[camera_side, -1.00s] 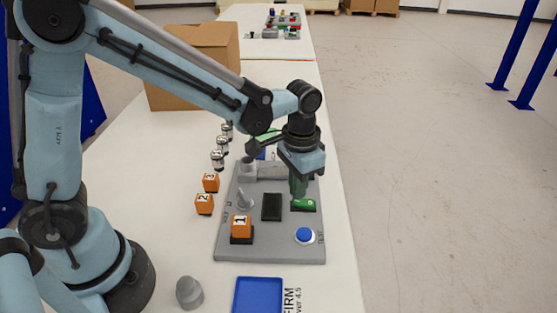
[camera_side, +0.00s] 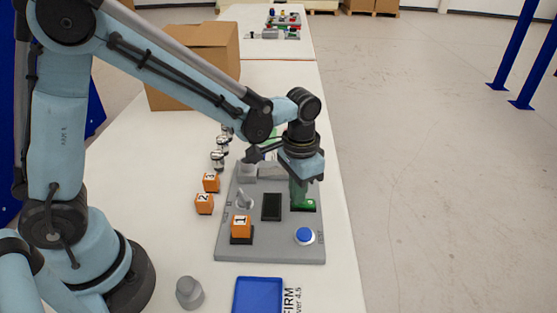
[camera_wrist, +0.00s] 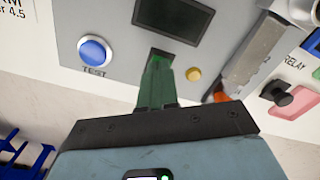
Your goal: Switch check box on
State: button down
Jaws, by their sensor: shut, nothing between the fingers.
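A grey control box (camera_side: 271,245) lies on the white table. In the wrist view my gripper (camera_wrist: 160,58) reaches the switch slot just below the dark display (camera_wrist: 172,18). Most of the switch is hidden there, so I cannot tell its position.
A blue button (camera_side: 304,236) labelled TEST and an orange block marked 1 (camera_side: 241,228) are on the box. Orange blocks 2 (camera_side: 204,204) and 3 (camera_side: 211,182) stand left of it. A blue tray (camera_side: 258,296) lies in front. A cardboard box (camera_side: 195,65) stands behind.

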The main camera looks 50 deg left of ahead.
jog(key=shift+f, duration=0.1)
jog(key=shift+r, duration=3.5)
jog(key=s+a+r+n+t, duration=0.3)
jog(key=s+a+t, duration=0.4)
jog(key=s+a, duration=0.1)
jog(key=shift+s+a+r, duration=0.2)
jog(key=shift+s+a, duration=0.15)
jog(key=shift+a, duration=0.3)
